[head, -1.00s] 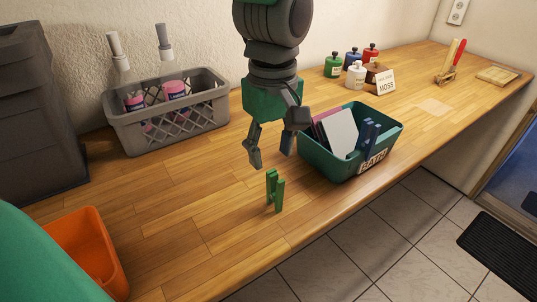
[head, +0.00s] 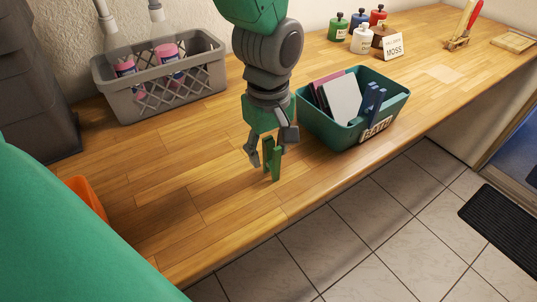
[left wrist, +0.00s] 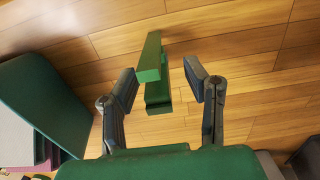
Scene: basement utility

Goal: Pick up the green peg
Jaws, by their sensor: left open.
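The green peg (head: 272,160) stands upright on the wooden counter, left of the teal basket; it looks like a clothes peg with two legs. My left gripper (head: 266,160) is open just above and around the peg's upper part in the head view. In the left wrist view the peg (left wrist: 154,75) shows between and slightly beyond the two fingertips of the left gripper (left wrist: 163,82), with a gap on the right side. I cannot tell if a finger touches it. My right gripper is not in view.
The teal basket (head: 315,122) labelled BATH stands close right of the gripper, near the counter's front edge. A grey crate (head: 165,99) with bottles stands at the back left. An orange bin (head: 88,196) is at the left. Bare counter (head: 170,190) lies left of the peg.

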